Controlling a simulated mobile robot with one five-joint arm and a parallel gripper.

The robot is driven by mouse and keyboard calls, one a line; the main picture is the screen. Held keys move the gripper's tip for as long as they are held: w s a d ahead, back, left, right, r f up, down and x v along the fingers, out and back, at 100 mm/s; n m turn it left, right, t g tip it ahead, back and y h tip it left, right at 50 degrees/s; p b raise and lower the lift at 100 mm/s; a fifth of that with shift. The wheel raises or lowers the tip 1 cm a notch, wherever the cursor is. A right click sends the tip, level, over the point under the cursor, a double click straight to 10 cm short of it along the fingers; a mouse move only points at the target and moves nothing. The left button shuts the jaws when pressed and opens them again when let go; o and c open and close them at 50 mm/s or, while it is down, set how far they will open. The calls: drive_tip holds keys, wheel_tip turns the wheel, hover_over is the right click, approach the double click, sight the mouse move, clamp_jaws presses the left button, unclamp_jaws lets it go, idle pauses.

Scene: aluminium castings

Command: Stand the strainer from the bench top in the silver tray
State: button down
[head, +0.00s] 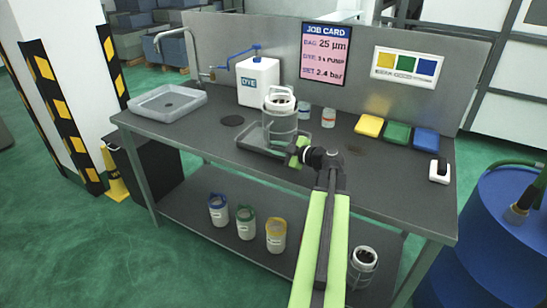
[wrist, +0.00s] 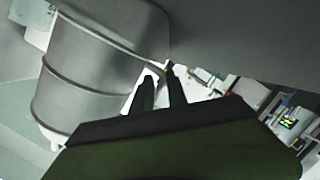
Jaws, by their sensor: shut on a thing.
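The strainer (head: 280,126) is a tall silver cylinder with bands and a raised handle at its top. It is upright at the silver tray (head: 250,146), a shallow tray near the middle of the bench top. Its lower end appears within the tray's outline; I cannot tell whether it touches the tray floor. My gripper (head: 298,150) is at its right side, shut on it. In the wrist view the strainer (wrist: 95,70) fills the upper left, and my gripper's narrow fingers (wrist: 160,88) meet its edge. The exact contact is small and unclear.
A white jug (head: 257,82) and small bottles (head: 328,118) stand behind. A grey basin (head: 168,102) is at the left. Yellow, green and blue pads (head: 398,133) lie at the right. Several lidded pots (head: 246,226) stand on the lower shelf.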

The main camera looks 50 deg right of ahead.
drive_tip(key=shift+f, duration=0.25)
drive_tip(key=c, duration=1.3)
unclamp_jaws()
drive_tip(key=shift+r+p, duration=0.25)
drive_tip(key=shift+p, duration=0.05)
drive_tip(key=p+v, duration=0.2)
drive_tip(key=v, duration=1)
drive_tip(key=shift+f, duration=0.1)
